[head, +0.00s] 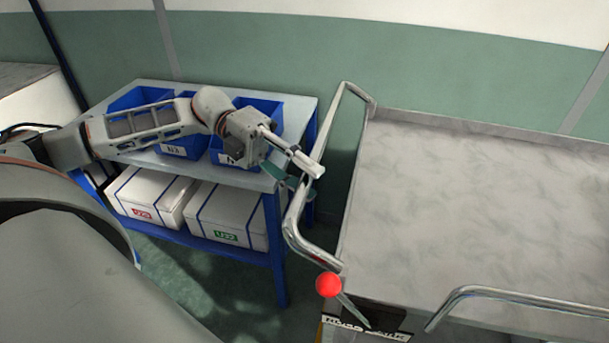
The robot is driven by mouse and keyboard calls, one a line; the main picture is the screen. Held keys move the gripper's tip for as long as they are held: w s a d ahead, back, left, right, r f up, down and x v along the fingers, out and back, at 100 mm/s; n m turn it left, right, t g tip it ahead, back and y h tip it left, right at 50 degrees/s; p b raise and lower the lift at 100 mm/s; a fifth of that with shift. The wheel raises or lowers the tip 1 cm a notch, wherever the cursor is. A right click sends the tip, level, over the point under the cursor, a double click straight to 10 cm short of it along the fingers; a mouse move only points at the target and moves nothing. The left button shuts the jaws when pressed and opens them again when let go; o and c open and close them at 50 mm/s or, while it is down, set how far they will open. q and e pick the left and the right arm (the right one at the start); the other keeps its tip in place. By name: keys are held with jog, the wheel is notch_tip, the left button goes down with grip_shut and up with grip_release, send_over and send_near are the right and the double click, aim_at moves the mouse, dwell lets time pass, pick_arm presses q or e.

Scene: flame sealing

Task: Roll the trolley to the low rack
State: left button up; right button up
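The trolley (470,200) stands at the right, with a grey marbled top and bent metal tube handles. One trolley handle (324,130) runs along its left side. The low rack (230,178), with blue legs and a grey top shelf, stands just left of the trolley, a narrow gap between them. My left gripper (308,178) reaches over the rack to the left handle, its fingers overlapping the tube in the picture. Whether they grip it or only stand around it, I cannot tell. My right gripper is not in view.
Blue bins (180,143) sit on the rack's top shelf, white boxes (225,213) on its lower shelf. A red knob on a lever (329,285) stands at the trolley's near left corner. A green and white wall (440,65) closes the back. Some floor (205,285) is bare before the rack.

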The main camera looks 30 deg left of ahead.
pick_arm(q)
jog(key=w+a+r, duration=0.1)
jog(key=a+r, duration=0.1)
jog(key=a, duration=0.9)
jog(key=shift+a, duration=0.4)
